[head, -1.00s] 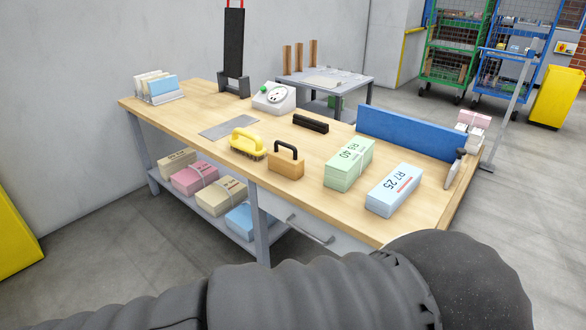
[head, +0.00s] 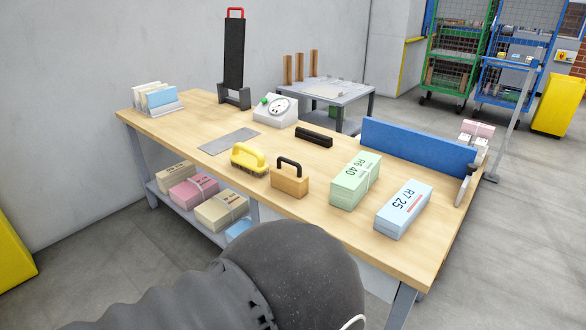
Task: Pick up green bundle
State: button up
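The green bundle (head: 354,181) is a pale green stack of paper with a light strap, marked "R6 40". It lies on the wooden workbench (head: 318,212), right of the middle, near the front edge. My dark arm covers the lower middle of the head view, in front of the bench and below the bundle. My gripper is not in view. Nothing touches the green bundle from above.
A blue bundle (head: 403,209) marked "R7 25" lies close to the right of the green one. A wooden block with black handle (head: 289,179) and a yellow brush (head: 248,160) stand to the left. A blue upright board (head: 418,146) stands behind.

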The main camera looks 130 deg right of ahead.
aim_at(348, 188)
jog(key=u, duration=3.3)
jog(key=k, duration=2.8)
jog(key=u, duration=1.25)
jog(key=i, duration=1)
